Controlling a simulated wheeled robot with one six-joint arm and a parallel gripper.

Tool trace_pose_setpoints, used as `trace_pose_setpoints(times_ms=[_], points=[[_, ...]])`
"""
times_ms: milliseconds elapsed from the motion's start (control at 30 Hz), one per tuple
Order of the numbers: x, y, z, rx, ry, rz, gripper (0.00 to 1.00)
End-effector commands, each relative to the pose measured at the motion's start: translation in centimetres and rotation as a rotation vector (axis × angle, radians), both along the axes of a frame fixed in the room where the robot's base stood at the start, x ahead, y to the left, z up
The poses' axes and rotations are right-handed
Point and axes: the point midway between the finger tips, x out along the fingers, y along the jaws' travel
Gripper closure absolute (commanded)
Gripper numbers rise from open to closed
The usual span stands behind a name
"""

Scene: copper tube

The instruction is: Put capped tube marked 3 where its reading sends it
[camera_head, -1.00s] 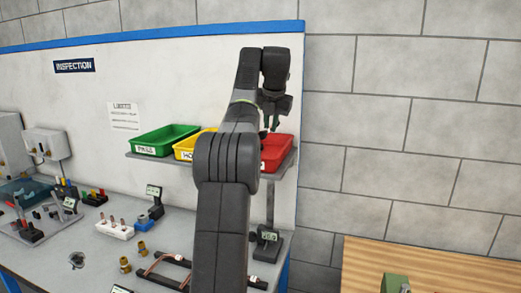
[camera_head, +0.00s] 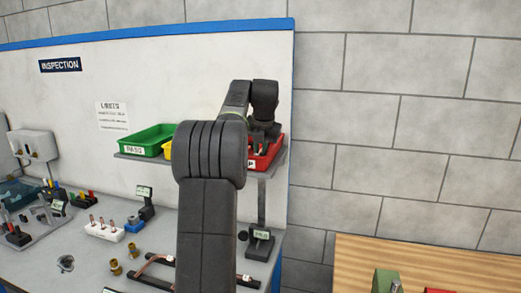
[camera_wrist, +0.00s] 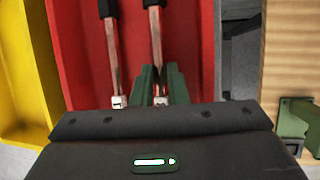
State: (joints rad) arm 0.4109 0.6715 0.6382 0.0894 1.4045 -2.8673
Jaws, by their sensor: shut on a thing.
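The red bin (camera_head: 268,157) stands at the right end of the shelf, partly behind my arm; it also fills much of the wrist view (camera_wrist: 85,40). My gripper (camera_wrist: 161,85) is low at this bin, its green fingers shut on a copper tube (camera_wrist: 157,50) with a black cap and a white band. The held tube is over or inside the bin; whether it touches the floor I cannot tell. A second capped copper tube (camera_wrist: 111,60) lies in the red bin to its left. I cannot read a number on either tube.
The green bin (camera_head: 147,138), labelled PASS, and the mostly hidden yellow bin (camera_head: 167,150) share the shelf. The bench below holds a white rack (camera_head: 103,231) with several copper pieces, brass fittings (camera_head: 115,267) and instruments. A wooden surface (camera_head: 345,262) is at right.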

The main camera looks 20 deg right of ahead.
Motion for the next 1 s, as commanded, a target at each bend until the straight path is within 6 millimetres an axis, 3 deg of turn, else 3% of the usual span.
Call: trace_pose_setpoints(times_ms=[467,500,833,1000], points=[[0.0,0.0,-0.9,-0.001,-0.001,0.000,1.00],[0.0,0.0,-0.8,-0.001,-0.001,0.000,0.79],[0.0,0.0,-0.9,0.001,0.002,-0.001,0.77],[-0.4,0.0,0.1,0.000,0.000,-0.001,0.77]])
